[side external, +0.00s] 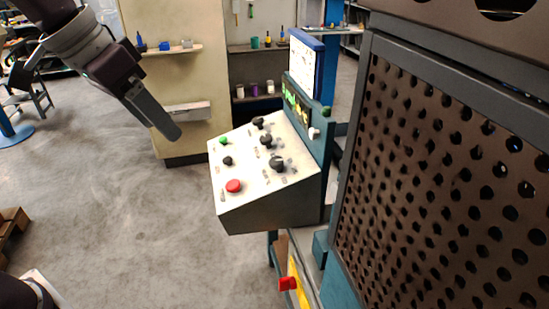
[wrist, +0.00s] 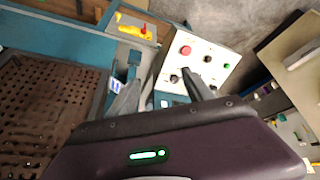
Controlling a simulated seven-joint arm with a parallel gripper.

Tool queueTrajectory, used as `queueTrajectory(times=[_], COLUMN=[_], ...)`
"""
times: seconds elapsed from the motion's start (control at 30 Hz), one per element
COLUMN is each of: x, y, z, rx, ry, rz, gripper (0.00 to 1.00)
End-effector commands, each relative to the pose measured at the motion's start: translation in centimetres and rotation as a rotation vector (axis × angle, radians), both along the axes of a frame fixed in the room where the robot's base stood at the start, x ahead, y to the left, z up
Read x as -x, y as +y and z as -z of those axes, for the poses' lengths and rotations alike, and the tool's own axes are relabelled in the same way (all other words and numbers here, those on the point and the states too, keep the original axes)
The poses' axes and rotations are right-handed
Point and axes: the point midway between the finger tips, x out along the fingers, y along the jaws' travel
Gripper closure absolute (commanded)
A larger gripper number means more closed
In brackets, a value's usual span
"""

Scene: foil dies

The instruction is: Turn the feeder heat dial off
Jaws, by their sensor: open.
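A sloped white control panel (side external: 245,178) stands in the middle of the side external view. Three larger black knobs sit along its upper side: a far one (side external: 258,123), a middle one (side external: 266,141) and a near one (side external: 277,163). Their labels are too small to read, so I cannot tell which is the feeder heat dial. My gripper (side external: 172,132) is open and empty, above and to the left of the panel, touching nothing. In the wrist view my fingers (wrist: 163,92) spread in front of the panel (wrist: 205,48), and one finger hides part of its knob row.
The panel also bears a red button (side external: 233,186), a green button (side external: 224,141) and a small black knob (side external: 227,161). A perforated brown machine guard (side external: 450,190) stands close on the right. A red-handled lever (side external: 288,284) is below.

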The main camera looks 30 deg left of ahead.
Motion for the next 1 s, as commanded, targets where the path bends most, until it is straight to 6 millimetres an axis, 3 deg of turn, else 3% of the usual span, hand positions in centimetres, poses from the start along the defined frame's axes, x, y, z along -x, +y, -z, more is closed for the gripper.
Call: queueTrajectory(times=[0.03, 0.1, 0.2, 0.33, 0.4, 0.5, 0.8, 1.0], x=[-4.1, -9.9, -17.4, -23.9, -25.8, -27.1, -28.8, -29.6], y=[-0.3, -0.8, -1.5, -2.2, -2.6, -2.9, -3.9, -4.3], z=[0.8, 2.5, 6.8, 13.1, 15.7, 17.7, 22.7, 24.5], rx=[0.003, 0.001, -0.018, -0.052, -0.066, -0.077, -0.08, -0.08], ry=[0.018, 0.026, 0.031, 0.03, 0.028, 0.025, 0.028, 0.025], rz=[0.035, 0.094, 0.179, 0.275, 0.313, 0.343, 0.35, 0.348], gripper=[0.41, 0.41, 0.41, 0.41, 0.41, 0.41, 0.41, 0.41])
